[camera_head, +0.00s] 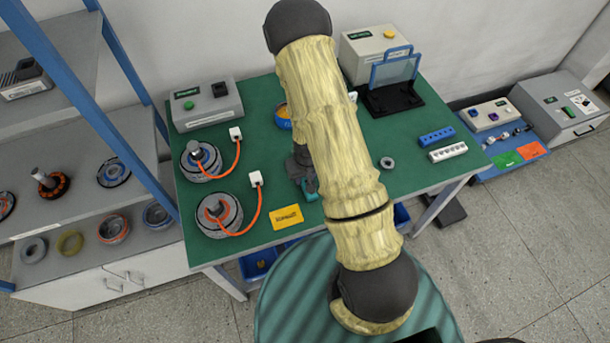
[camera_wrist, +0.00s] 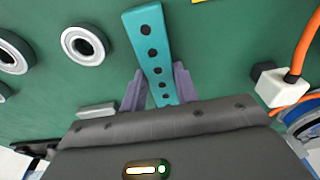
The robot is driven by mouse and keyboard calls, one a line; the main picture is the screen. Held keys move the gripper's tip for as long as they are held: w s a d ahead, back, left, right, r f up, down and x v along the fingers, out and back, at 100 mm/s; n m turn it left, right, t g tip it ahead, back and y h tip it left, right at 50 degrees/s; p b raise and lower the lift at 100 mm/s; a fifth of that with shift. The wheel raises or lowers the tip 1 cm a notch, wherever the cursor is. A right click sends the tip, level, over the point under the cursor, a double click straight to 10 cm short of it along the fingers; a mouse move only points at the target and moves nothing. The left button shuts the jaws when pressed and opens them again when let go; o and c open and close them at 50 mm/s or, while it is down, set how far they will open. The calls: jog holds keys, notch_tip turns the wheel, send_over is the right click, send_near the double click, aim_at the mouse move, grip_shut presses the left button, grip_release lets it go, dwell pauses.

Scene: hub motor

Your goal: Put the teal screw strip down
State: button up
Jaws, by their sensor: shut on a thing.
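The teal screw strip (camera_wrist: 150,42) has a row of dark holes and extends away from my gripper (camera_wrist: 158,82) in the wrist view. The two purple-grey fingers are shut on its near end. Green table surface lies behind the strip; I cannot tell whether the strip touches it. In the head view, a small part of the teal strip (camera_head: 310,188) shows beside my gripper (camera_head: 301,168), over the table's middle. My arm hides much of the area to the right of it.
The green table (camera_head: 265,165) holds two motors (camera_head: 201,160) (camera_head: 218,214) with orange cables at left and a yellow card (camera_head: 286,217) in front. A metal ring (camera_head: 387,162), blue strip (camera_head: 436,136) and white strip (camera_head: 448,152) lie right. Free table lies between ring and strips.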

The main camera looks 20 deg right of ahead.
jog(key=shift+f, duration=0.2)
jog(key=o, duration=1.1)
jog(key=shift+r, duration=0.1)
jog(key=shift+w+r, duration=0.15)
jog(key=shift+a+r, duration=0.1)
jog(key=shift+r, duration=0.2)
notch_tip(320, 180, up, 11)
jog(key=s, duration=0.2)
jog(key=shift+w, duration=0.1)
